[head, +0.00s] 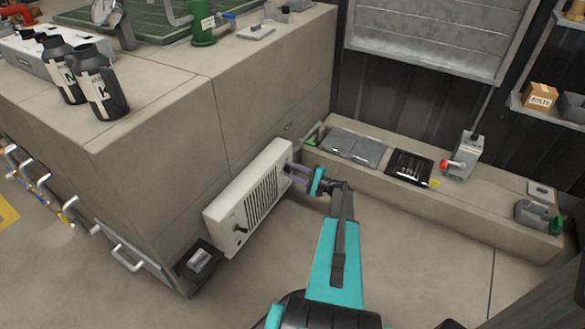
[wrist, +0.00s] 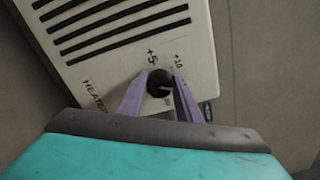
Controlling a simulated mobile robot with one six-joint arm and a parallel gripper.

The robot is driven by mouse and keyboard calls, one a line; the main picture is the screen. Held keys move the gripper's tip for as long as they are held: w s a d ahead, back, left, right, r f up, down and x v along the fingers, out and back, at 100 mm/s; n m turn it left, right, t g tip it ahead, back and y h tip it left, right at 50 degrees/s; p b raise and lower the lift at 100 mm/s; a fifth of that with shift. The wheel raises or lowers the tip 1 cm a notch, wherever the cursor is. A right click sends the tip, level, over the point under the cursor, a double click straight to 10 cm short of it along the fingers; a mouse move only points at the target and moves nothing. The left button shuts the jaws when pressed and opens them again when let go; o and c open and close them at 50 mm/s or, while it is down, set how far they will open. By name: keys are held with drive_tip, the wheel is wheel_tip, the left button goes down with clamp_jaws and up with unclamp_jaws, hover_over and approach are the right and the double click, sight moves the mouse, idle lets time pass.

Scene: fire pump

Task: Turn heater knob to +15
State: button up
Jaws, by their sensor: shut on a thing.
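The heater is a pale box with dark slots, fixed low on the side of the concrete block in the head view (head: 222,206); its slotted face also fills the top of the wrist view (wrist: 120,45). The black heater knob (wrist: 159,82) is on that face, beside the word HEATER, with +5 and what looks like +10 printed above it. My gripper (wrist: 160,90) is shut on the knob, one purple finger on each side. A small pale mark shows on the knob; its exact setting is unclear. In the head view my gripper (head: 290,172) hides the knob at the heater's right end.
Another dark knob or lever (head: 241,229) is at the heater's left end. A dark box (head: 198,260) sits below it. A low concrete ledge (head: 470,210) with trays and a red-knobbed grey switch box (head: 462,157) runs along the wall. The floor in front is clear.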

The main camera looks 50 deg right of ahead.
drive_tip(key=shift+s+d+m, duration=0.2)
drive_tip(key=shift+m, duration=0.3)
drive_tip(key=o, duration=1)
drive_tip(key=shift+o, duration=0.2)
drive_tip(key=shift+w+a, duration=0.1)
drive_tip(key=p+v, duration=0.2)
drive_tip(key=v, duration=1.2)
drive_tip(key=shift+p, duration=0.4)
